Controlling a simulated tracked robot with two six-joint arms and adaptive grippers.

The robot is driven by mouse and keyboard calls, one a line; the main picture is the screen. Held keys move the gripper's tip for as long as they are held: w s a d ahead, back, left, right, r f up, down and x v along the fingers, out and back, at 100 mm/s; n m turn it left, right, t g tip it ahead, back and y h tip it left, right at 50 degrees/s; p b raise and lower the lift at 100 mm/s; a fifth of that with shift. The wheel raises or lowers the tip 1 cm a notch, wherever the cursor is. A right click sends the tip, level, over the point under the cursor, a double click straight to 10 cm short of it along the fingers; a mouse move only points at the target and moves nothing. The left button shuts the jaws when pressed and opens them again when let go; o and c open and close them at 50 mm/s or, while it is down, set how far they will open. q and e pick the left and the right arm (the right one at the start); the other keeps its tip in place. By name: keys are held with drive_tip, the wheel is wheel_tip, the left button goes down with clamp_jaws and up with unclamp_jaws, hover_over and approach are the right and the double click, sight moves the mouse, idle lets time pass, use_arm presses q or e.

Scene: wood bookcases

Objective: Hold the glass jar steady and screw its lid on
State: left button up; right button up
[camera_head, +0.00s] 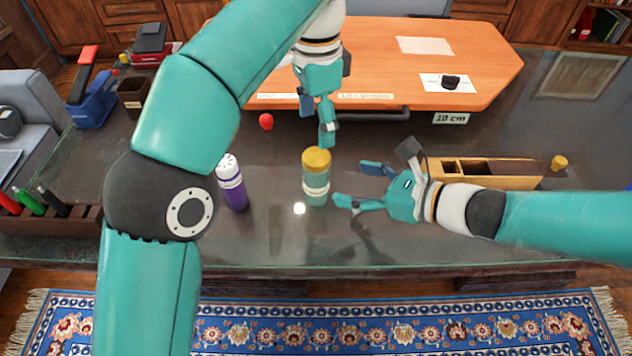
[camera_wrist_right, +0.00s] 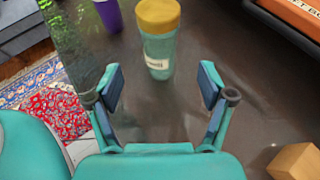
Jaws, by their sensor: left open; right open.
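The glass jar (camera_head: 316,189) is teal with a pale label band and stands upright on the dark glass-topped table. A yellow lid (camera_head: 316,159) sits on its mouth; I cannot tell how tightly. In the right wrist view the jar (camera_wrist_right: 159,54) and lid (camera_wrist_right: 158,15) are beyond the fingers, roughly centred between them. My right gripper (camera_head: 359,186) is open and empty, just right of the jar, its fingers pointing toward it. My left gripper (camera_head: 317,118) is open and empty, pointing down above and behind the lid, apart from it.
A purple bottle with a white cap (camera_head: 232,184) stands left of the jar. A wooden box with compartments (camera_head: 484,176) lies behind my right arm, with a small yellow object (camera_head: 559,162) beyond it. An orange board (camera_head: 400,65) and a red ball (camera_head: 266,121) are further back.

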sight(327, 177)
drive_tip(key=x, duration=0.9)
drive_tip(key=shift+w+a+f, duration=0.15)
drive_tip(key=shift+a+f, duration=0.05)
drive_tip(key=shift+a, duration=0.1)
clamp_jaws()
